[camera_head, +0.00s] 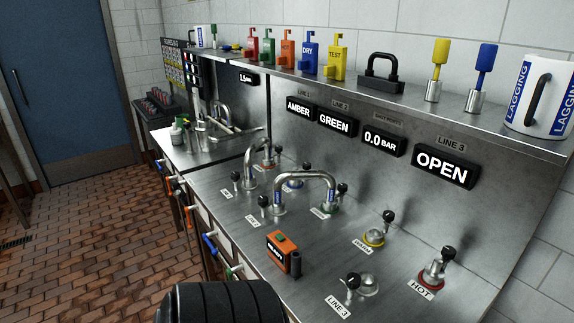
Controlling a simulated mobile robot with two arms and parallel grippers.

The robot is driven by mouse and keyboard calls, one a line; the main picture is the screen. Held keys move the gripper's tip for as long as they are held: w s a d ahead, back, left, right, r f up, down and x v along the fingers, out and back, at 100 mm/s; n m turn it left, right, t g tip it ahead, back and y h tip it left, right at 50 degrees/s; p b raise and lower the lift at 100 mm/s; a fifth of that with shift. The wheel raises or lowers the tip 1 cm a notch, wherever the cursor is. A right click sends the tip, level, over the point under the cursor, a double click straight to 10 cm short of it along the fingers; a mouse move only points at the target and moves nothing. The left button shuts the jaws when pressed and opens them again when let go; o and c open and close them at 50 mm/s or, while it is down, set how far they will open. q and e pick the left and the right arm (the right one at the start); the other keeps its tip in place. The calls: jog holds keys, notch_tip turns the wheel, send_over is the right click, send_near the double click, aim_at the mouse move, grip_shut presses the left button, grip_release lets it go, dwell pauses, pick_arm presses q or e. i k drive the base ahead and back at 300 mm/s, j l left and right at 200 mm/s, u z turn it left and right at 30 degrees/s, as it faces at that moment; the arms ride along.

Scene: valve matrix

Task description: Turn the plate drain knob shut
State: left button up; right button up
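I cannot tell which knob is the plate drain, as most labels are too small to read. Several black-knobbed valves stand on the steel worktop (215,195). The red-ringed valve (432,276) is labelled HOT. The LINE 3 valve (362,284) is at the front. Several coloured handles, including a blue one (209,245) and a green-tipped one (233,270), stick out below the worktop's front edge. Neither gripper is in view.
An orange box (283,253) and metal pipe arches (305,176) stand on the worktop. Displays on the backsplash include OPEN (445,166) and 0.0 BAR (383,142). The shelf above holds coloured tags and a mug (540,95). Brick floor (95,240) lies clear at left.

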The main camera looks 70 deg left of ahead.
aim_at(175, 185)
jog(key=j+u, duration=0.1)
jog(key=u, duration=0.3)
jog(key=j+u, duration=0.1)
jog(key=u, duration=0.3)
jog(key=j+u, duration=0.1)
jog(key=u, duration=0.35)
jog(key=j+u, duration=0.1)
jog(key=u, duration=0.3)
jog(key=i+j+u, duration=0.3)
jog(key=j, duration=0.15)
jog(key=i+j+u, duration=0.15)
jog(key=j+u, duration=0.15)
jog(key=i+j+u, duration=0.3)
jog(key=j, duration=0.15)
jog(key=i+j, duration=0.4)
